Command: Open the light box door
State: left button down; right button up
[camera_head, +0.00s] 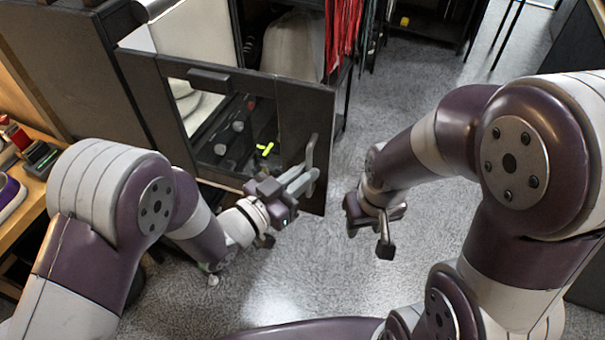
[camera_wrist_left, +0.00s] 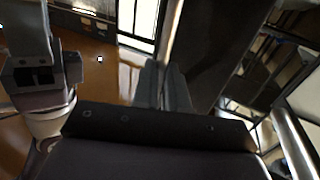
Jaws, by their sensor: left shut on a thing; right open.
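The light box door (camera_head: 292,105) is a dark framed panel with a window, in the middle left of the head view. A grey bar handle (camera_head: 311,150) is on its right side. The door appears to stand out from the box, with the pale box interior (camera_head: 190,32) showing above and behind it. My left gripper (camera_head: 300,182) is shut on the handle; the fingers hide part of it. In the left wrist view its fingers (camera_wrist_left: 165,85) are close together, and the handle is hard to make out. My right gripper (camera_head: 370,228) is open and empty, right of the door, apart from it.
A wooden bench (camera_head: 42,205) with small items is at the left edge. Red hanging cords (camera_head: 343,35) are behind the door. Grey speckled floor (camera_head: 305,262) is clear in front of the door and between my arms.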

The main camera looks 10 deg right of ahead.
pick_arm(q)
jog(key=c, duration=1.2)
grip_release()
jog(key=shift+w+a, duration=0.1)
jog(key=shift+o, duration=0.2)
jog(key=shift+a, duration=0.1)
jog(key=v, duration=1.2)
jog(key=shift+s+a+b, duration=0.2)
jog(key=shift+a+b, duration=0.05)
jog(key=shift+b, duration=0.2)
